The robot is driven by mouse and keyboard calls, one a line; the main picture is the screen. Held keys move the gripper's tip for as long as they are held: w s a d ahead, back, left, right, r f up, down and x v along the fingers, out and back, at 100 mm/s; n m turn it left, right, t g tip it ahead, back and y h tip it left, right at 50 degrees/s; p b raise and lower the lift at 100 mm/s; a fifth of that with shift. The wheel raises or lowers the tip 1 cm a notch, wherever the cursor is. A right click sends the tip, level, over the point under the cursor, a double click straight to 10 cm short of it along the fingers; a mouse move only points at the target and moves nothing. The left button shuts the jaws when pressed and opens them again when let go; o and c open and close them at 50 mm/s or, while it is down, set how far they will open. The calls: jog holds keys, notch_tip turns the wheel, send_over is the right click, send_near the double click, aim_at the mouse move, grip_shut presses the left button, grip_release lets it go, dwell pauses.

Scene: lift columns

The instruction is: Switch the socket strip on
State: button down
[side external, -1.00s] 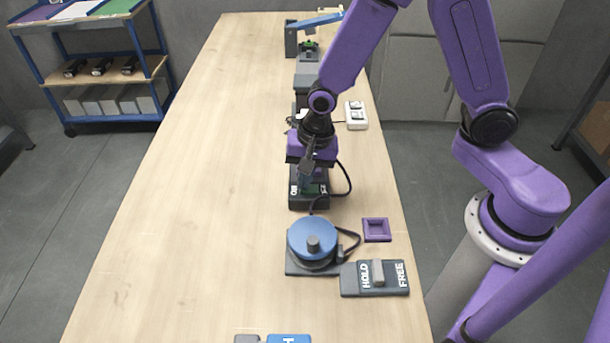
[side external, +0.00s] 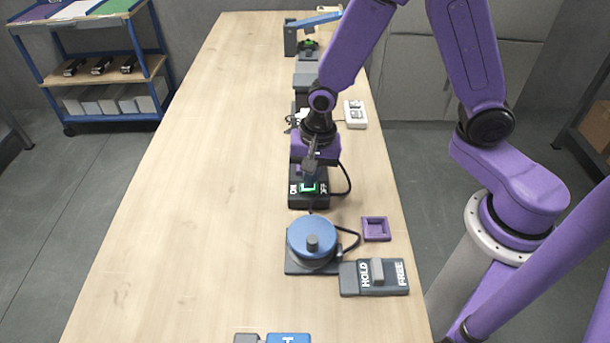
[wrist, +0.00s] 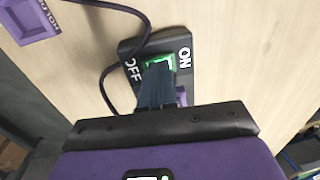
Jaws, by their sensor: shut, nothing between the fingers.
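The dark switch box (side external: 308,201) on the table carries ON and OFF labels and a rocker with a bright green lit edge (side external: 308,187). It also shows in the wrist view (wrist: 183,83), with the green-edged rocker (wrist: 158,62) between the labels. My gripper (side external: 310,178) is shut and empty, pointing down just at the rocker. In the wrist view its fingertips (wrist: 157,80) overlap the lower part of the rocker; whether they touch it I cannot tell. A dark cable (wrist: 125,65) runs from the box.
A blue round knob (side external: 312,240), a HOLD/FREE slider box (side external: 390,278) and a purple square frame (side external: 376,229) stand nearer the camera. A white box (side external: 356,114) and grey blocks lie beyond. The left side of the table (side external: 190,180) is clear.

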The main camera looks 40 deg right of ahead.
aim_at(302, 187)
dwell(0.4)
notch_tip(302, 187, up, 14)
jog(key=w+a, duration=0.1)
dwell(0.5)
jog(key=shift+a, duration=0.1)
